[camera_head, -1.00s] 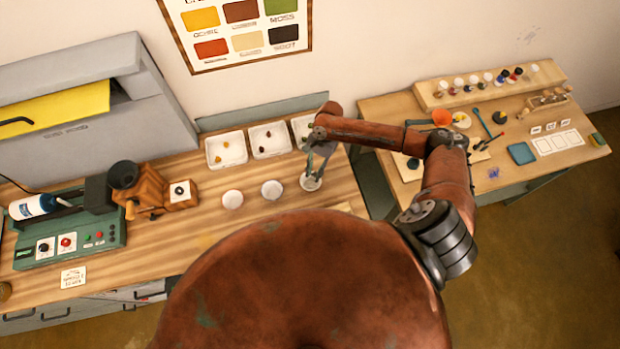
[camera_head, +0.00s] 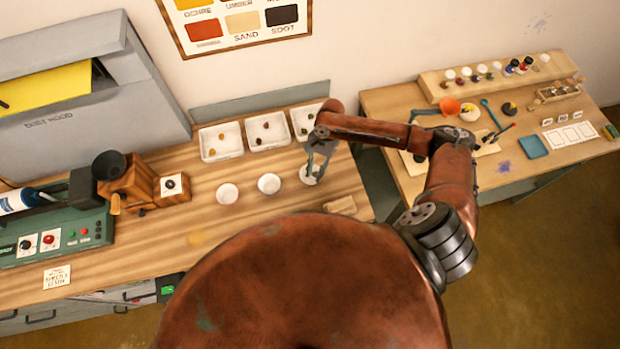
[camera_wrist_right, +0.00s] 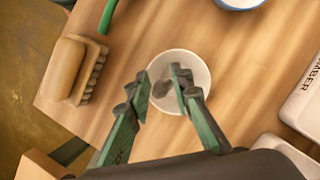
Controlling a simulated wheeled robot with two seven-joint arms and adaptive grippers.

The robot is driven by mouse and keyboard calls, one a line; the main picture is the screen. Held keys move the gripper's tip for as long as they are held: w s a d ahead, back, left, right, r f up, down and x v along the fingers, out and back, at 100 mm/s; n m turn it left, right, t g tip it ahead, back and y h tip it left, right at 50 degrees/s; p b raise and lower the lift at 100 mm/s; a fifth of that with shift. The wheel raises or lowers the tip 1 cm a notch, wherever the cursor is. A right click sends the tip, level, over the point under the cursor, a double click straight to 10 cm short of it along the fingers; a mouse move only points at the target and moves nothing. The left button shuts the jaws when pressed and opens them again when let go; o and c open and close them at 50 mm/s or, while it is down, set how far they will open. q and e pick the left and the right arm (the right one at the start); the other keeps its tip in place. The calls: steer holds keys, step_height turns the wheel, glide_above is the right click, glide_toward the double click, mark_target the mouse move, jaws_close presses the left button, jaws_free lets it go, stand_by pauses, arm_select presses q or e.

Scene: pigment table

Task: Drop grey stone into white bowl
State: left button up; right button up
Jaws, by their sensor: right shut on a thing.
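My right gripper (camera_head: 317,168) is over the rightmost white bowl (camera_head: 306,179) in the head view. In the right wrist view, its two green fingers (camera_wrist_right: 160,86) point down over the white bowl (camera_wrist_right: 186,103). A small grey-brown stone (camera_wrist_right: 161,89) sits between the fingertips, and the gripper is shut on it. The stone appears inside the bowl's outline; how high it is above the bowl's bottom is hard to tell. The stone is hidden in the head view. My left gripper is not in view.
Two other small white bowls (camera_head: 228,194) (camera_head: 269,184) stand to the left. White trays (camera_head: 205,156) with coloured pieces line the back. A wooden brush (camera_wrist_right: 66,70) lies near the bench edge. A grinder (camera_head: 130,181) stands at left. A second table (camera_head: 395,103) is at right.

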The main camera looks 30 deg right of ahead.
steer(key=shift+r, duration=0.1)
steer(key=o, duration=1.1)
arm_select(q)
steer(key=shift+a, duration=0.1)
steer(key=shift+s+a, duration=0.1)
arm_select(e)
steer(key=v, duration=1.2)
